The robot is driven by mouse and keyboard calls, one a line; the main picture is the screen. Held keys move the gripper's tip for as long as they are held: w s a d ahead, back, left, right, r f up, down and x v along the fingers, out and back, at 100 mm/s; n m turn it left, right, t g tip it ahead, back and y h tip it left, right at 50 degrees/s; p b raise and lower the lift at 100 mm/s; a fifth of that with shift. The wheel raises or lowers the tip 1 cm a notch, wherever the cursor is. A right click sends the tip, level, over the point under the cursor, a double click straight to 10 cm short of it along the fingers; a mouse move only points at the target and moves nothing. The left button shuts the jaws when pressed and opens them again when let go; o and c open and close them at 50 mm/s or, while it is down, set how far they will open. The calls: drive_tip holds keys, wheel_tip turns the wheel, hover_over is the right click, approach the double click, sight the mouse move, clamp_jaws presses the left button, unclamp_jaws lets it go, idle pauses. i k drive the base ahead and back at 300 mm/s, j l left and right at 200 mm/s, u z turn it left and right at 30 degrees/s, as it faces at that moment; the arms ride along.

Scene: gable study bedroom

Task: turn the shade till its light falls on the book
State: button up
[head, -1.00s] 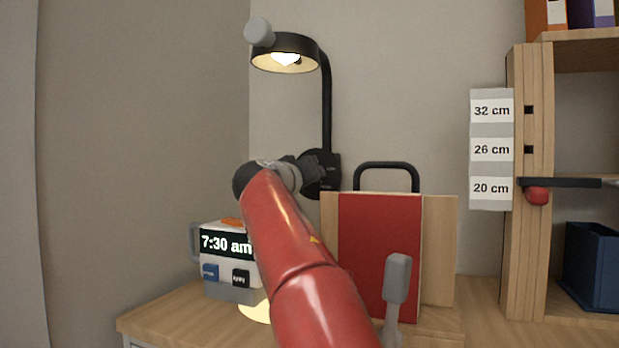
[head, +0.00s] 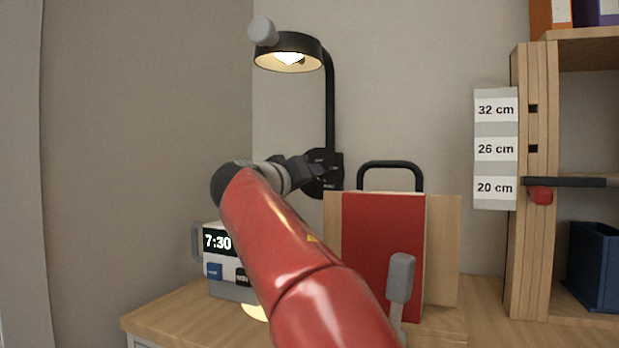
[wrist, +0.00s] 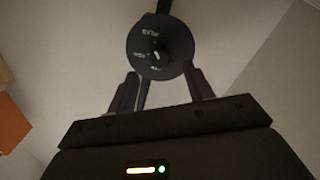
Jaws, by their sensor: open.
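The lamp's dark round shade (head: 290,51) hangs from a black arm on the wall, with a lit bulb and a grey knob (head: 263,31) on its left side. A black round plate (head: 335,172) with a dial sits at the arm's foot. The dial also shows in the wrist view (wrist: 160,45), just ahead of my spread fingers. My gripper (head: 312,164) is open and empty beside the plate, below the shade; contact cannot be told. What seems the book, a red upright panel (head: 382,240), leans against a wooden board. A light patch (head: 255,311) lies on the desk, left of it.
A clock (head: 215,270) stands left of my arm, partly hidden by it. A grey lever (head: 400,280) stands before the red panel, with a black handle (head: 390,164) behind it. A wooden shelf (head: 530,240) with height labels is at right.

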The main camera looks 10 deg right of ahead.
sight(285, 52)
drive_tip(key=k+j, duration=0.8)
